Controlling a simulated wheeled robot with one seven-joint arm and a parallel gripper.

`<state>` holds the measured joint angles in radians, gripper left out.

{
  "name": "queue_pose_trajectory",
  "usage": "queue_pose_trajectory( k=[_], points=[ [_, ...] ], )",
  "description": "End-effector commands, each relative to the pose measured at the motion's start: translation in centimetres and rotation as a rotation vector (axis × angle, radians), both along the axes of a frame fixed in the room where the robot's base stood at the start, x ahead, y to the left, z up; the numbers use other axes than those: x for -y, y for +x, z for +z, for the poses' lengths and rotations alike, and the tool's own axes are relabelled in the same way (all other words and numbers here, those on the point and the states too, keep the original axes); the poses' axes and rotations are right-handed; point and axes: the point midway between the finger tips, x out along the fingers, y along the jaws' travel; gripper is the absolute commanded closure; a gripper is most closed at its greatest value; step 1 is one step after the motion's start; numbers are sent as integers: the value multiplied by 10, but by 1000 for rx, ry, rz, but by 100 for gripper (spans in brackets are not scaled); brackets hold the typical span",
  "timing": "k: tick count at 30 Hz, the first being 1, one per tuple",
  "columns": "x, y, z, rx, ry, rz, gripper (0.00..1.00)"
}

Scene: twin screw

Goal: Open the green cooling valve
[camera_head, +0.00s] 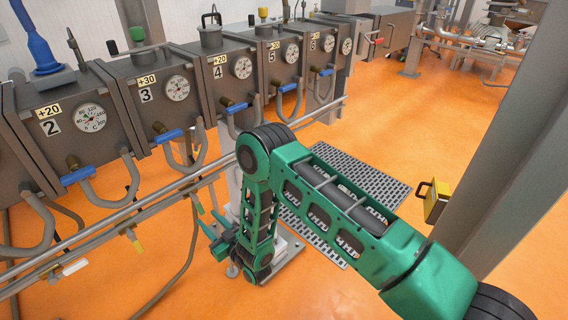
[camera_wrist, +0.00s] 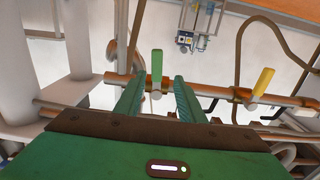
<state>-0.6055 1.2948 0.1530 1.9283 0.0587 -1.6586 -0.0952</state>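The green valve handle (camera_wrist: 157,66) stands upright on a brownish horizontal pipe in the wrist view. My gripper (camera_wrist: 156,92) is open, with one green finger on each side of the handle's line. The handle appears just beyond the fingertips, and I see no contact. In the head view my gripper (camera_head: 216,236) is low beside the pipe rail, at the end of my green arm. A small green handle (camera_head: 197,204) shows on the rail just above and left of it.
A yellow valve handle (camera_wrist: 263,81) sits on the same pipe to the right in the wrist view. Numbered grey boxes with gauges and blue handles (camera_head: 77,175) line the rail (camera_head: 165,196). A grey grating (camera_head: 365,180) lies on the orange floor. A grey post (camera_head: 510,130) stands at right.

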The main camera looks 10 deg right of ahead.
Motion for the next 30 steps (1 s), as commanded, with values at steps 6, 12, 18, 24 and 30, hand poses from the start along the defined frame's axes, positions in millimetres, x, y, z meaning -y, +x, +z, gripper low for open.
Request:
queue_pose_trajectory(
  k=[6, 12, 18, 24, 30],
  points=[
    [21, -12, 6, -6, -12, -9, 64],
    [36, 14, 21, -44, -61, -34, 64],
    [56, 38, 37, -85, -110, -64, 64],
    [79, 58, 52, -128, -156, -95, 64],
    [104, 75, 67, -172, -199, -130, 64]
  ],
)
